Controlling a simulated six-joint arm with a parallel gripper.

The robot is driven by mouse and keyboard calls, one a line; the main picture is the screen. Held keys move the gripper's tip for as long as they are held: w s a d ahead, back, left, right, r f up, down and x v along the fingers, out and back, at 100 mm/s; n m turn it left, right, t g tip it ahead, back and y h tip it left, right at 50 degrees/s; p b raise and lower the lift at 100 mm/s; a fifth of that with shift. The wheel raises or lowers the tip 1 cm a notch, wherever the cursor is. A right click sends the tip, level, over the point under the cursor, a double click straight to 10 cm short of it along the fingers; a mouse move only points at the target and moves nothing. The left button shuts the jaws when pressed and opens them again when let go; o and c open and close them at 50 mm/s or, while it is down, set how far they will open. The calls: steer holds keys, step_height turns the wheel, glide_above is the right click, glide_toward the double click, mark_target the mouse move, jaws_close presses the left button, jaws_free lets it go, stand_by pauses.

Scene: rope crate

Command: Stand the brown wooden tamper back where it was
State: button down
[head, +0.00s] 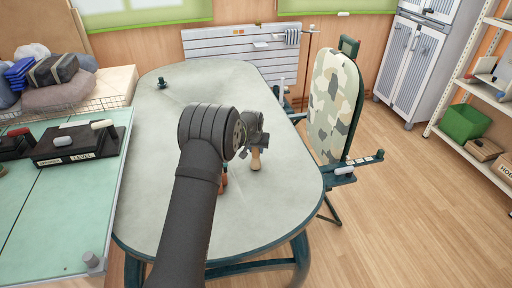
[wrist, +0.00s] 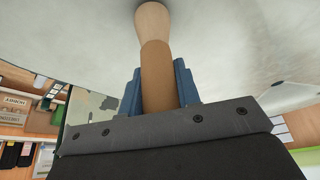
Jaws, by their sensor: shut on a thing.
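My gripper (head: 255,143) is over the right half of the pale table. It is shut on the brown wooden tamper (head: 256,161), whose tan lower end shows below it. In the wrist view, the blue fingers of my gripper (wrist: 158,90) are on both sides of the tamper's brown shaft (wrist: 156,65). Its paler, rounded end points away from the gripper, towards the table surface. The tamper looks roughly upright in the head view. I cannot tell whether its end touches the table.
A reddish-brown object (head: 223,181) stands on the table (head: 165,190), partly hidden by my arm. A small dark green object (head: 162,83) is near the table's far left edge. The table's left side is clear.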

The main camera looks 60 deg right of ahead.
steer(key=shift+f, duration=0.5)
stand_by(0.4)
steer(key=c, duration=1)
jaws_free()
steer(key=v, duration=1.7)
steer(key=shift+r, duration=0.2)
